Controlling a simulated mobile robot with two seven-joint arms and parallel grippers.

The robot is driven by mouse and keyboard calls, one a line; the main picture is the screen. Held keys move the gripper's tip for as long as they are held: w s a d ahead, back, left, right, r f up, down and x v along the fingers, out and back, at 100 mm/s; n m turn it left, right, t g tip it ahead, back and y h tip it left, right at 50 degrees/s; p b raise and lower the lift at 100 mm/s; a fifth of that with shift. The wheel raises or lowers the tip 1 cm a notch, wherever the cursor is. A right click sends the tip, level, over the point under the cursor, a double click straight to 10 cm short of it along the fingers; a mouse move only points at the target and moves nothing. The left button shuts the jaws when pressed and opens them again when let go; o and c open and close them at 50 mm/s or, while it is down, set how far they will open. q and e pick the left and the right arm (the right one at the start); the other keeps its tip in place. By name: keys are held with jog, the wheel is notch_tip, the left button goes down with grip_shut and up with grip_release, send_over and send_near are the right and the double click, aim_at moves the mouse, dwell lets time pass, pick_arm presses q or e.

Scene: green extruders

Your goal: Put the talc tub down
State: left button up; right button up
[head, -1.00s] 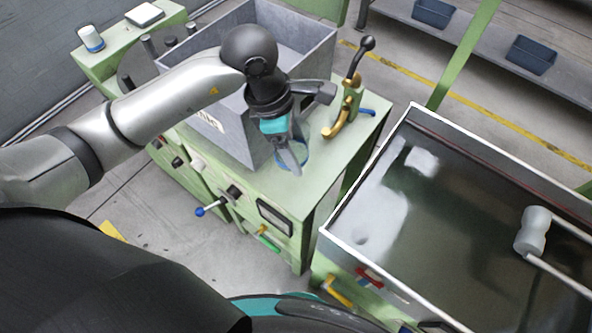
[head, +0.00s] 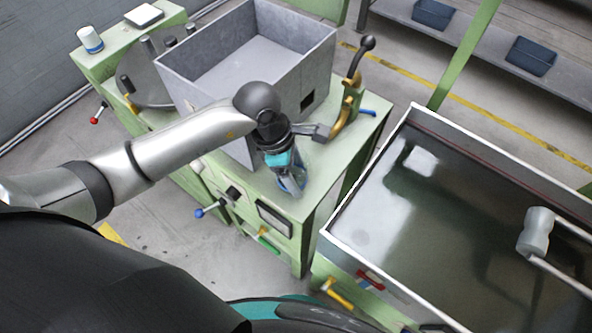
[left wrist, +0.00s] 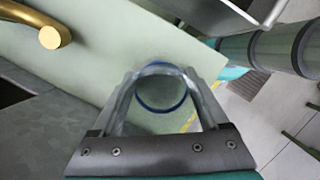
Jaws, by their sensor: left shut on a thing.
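My left gripper (head: 290,183) is over the front part of the green machine top, in front of the grey box. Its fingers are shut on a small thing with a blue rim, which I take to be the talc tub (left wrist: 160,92). In the left wrist view the tub shows between the fingers as a pale, see-through round shape with a dark blue ring. The fingers and the arm hide much of it in the head view. I cannot tell whether its base touches the green top (head: 325,160). My right gripper is not in view.
A grey box (head: 320,60) stands behind the gripper. A brass fitting with a black-knobbed lever (head: 350,100) stands to its right. A dark, shiny trough (head: 400,250) lies further right. A white and blue tub (head: 90,40) stands at far left. Some green top beside the gripper is bare.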

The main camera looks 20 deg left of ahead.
pick_arm(q)
jog(key=o, duration=1.2)
jog(key=shift+f, duration=0.1)
jog(key=shift+o, duration=0.2)
jog(key=p+v, duration=0.1)
jog(key=v, duration=1.1)
